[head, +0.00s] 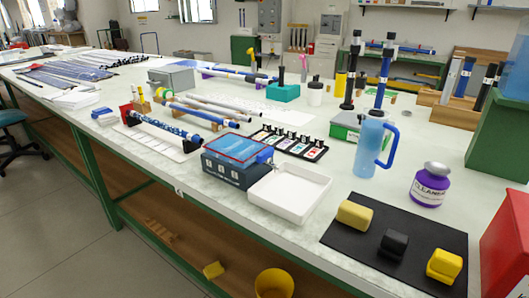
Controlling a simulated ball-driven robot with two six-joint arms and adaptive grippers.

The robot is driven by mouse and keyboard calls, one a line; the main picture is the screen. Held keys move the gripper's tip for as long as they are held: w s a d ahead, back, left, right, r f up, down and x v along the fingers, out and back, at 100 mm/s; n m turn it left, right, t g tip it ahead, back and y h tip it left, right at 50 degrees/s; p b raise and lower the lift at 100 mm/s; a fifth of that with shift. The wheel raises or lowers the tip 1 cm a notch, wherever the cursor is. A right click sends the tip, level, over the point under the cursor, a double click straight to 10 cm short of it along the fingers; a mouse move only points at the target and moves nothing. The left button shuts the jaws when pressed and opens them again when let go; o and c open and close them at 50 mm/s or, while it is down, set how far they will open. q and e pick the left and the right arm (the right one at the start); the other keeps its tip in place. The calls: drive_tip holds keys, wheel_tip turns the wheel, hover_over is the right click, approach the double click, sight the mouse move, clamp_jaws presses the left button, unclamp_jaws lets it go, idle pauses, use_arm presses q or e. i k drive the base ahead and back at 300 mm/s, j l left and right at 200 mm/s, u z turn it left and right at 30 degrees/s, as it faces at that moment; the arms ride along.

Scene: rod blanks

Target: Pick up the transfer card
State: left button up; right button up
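No piece is clearly marked as the transfer card. A black rack (318,153) near the table's middle holds several small cards (286,143) with coloured marks and black clips. A flat white slotted sheet (160,142) lies to the left, by a blue patterned rod (165,127); I cannot tell whether it is a card. Neither of my grippers shows in the head view.
The long table (215,190) is crowded. A blue-topped box (236,158) and a white tray (290,190) stand at the front edge. A blue jug (371,150), a purple-and-white cleaner jar (430,187) and a black mat (400,225) with yellow and black blocks lie right.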

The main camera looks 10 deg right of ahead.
sight(319, 147)
drive_tip(key=i+j+z, duration=0.35)
drive_tip(key=j, duration=0.3)
drive_tip(key=i+j+z, duration=0.15)
drive_tip(key=i+j, duration=0.15)
drive_tip(key=i+j+z, duration=0.2)
drive_tip(key=j, duration=0.3)
